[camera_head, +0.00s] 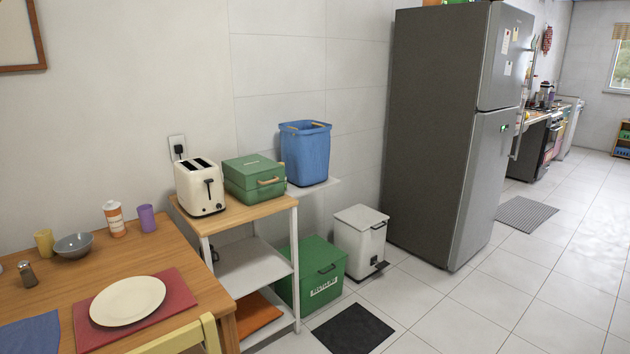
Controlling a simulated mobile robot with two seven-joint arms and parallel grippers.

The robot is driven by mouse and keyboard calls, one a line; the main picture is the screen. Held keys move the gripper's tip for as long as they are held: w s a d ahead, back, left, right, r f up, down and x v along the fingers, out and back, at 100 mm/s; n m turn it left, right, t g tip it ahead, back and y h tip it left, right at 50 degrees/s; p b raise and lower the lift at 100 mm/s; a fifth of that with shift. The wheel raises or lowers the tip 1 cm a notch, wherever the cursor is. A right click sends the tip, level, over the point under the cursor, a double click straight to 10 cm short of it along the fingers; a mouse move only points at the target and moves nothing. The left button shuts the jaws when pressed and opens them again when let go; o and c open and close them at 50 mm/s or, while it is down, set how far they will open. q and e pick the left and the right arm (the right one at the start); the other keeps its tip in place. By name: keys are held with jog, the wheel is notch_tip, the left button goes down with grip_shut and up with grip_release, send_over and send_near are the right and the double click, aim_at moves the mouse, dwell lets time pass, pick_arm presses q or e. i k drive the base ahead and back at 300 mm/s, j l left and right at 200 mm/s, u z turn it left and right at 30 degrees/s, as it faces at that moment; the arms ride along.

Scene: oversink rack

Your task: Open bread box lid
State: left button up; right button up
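A green box with a hinged-looking lid and a light handle on its front, which looks like the bread box (254,180), stands on the wooden top of a small shelf unit. Its lid looks closed. It sits just right of a cream toaster. Neither of my grippers shows in the head view, so I cannot see their state.
The toaster (200,187) is close beside the box, and a blue bin (305,153) stands behind it to the right. A dining table (165,254) is at the left front, with a yellow chair (183,338). A grey fridge (445,130) stands right. Tiled floor is open at right.

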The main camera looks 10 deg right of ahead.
aim_at(255, 171)
jog(key=i+l+z, duration=0.15)
jog(key=z, duration=0.2)
jog(key=i+z, duration=0.2)
jog(key=z, duration=0.15)
jog(key=i+l+z, duration=0.1)
jog(key=z, duration=0.25)
jog(key=i+z, duration=0.25)
jog(key=i, duration=0.3)
jog(key=i+z, duration=0.25)
jog(key=i, duration=0.3)
jog(key=i+u, duration=0.4)
jog(key=i+l+u, duration=0.15)
jog(key=i+u, duration=0.2)
jog(key=i, duration=0.15)
jog(key=i+u, duration=0.2)
jog(key=u, duration=0.15)
jog(key=i+u, duration=0.2)
jog(key=u, duration=0.15)
jog(key=i+l+u, duration=0.1)
jog(key=u, duration=0.25)
jog(key=i, duration=0.1)
